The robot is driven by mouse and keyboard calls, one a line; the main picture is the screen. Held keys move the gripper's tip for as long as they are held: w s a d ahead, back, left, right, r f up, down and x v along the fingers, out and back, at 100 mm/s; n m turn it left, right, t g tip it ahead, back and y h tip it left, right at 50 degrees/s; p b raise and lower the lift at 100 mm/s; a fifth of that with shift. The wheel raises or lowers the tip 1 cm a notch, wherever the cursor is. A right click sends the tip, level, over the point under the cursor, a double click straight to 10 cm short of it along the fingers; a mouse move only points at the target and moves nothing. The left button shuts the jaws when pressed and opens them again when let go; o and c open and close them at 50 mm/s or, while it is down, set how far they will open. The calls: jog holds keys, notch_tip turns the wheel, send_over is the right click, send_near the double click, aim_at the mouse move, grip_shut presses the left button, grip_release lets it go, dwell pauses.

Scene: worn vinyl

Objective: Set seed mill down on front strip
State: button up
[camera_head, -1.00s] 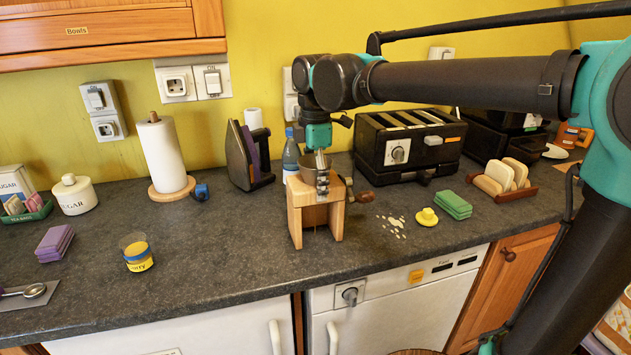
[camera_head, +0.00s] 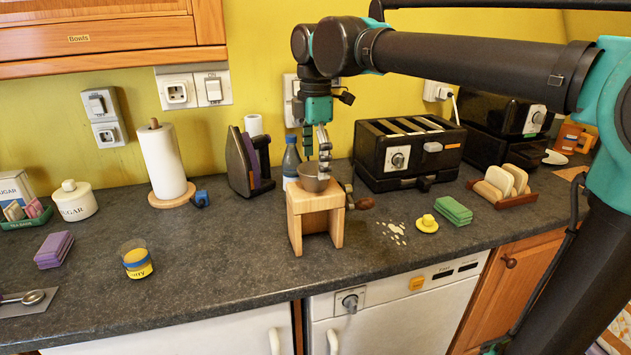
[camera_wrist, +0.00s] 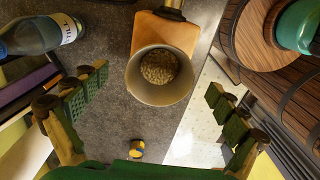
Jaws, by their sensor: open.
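The seed mill (camera_head: 317,208) is a pale wooden stand with a round metal bowl on top and a crank with a wooden knob on its right side. It stands upright on the dark worktop, close to the front edge. In the wrist view its bowl (camera_wrist: 135,88) holds brown seeds. My gripper (camera_head: 317,158) is open just above the bowl, its fingers pointing down. In the wrist view the fingers are spread wide on either side of the bowl, apart from it. No marked front strip shows on the worktop (camera_head: 230,262); its front part is bare to the left of the mill.
A bottle (camera_head: 291,160) stands close behind the mill. A black toaster (camera_head: 410,152) is at the back right. A yellow object (camera_head: 427,223), a green sponge stack (camera_head: 454,210) and pale spilled bits (camera_head: 392,229) lie to the right. A mustard-coloured jar (camera_head: 136,260) stands left.

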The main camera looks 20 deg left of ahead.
jog(key=shift+r, duration=2.7)
